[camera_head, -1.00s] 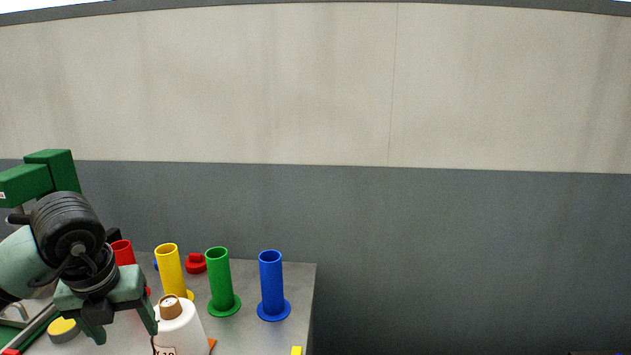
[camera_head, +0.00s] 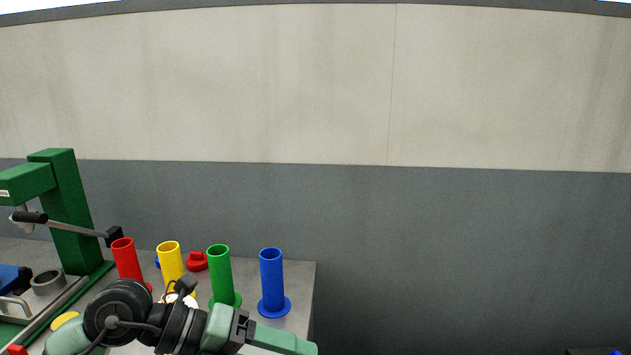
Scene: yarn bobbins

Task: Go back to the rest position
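My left gripper (camera_head: 288,342) is low in the view, its arm coming in from the lower left and its fingers pointing right, near the table's front right. The fingers overlap from this side, so I cannot tell whether they are open or shut. Nothing is visible in them. My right gripper is not in view. Behind my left arm stand a red tube (camera_head: 126,259), a yellow tube (camera_head: 170,262), a green tube (camera_head: 220,275) and a blue tube (camera_head: 271,282), all upright on flanged bases. A white item (camera_head: 190,300) is mostly hidden by my arm.
A green press-like machine (camera_head: 70,210) with a lever stands at the left of the grey table (camera_head: 302,280). A small red object (camera_head: 196,262) sits behind the tubes. A yellow disc (camera_head: 63,319) lies at the left front. Right of the table is open room before the wall.

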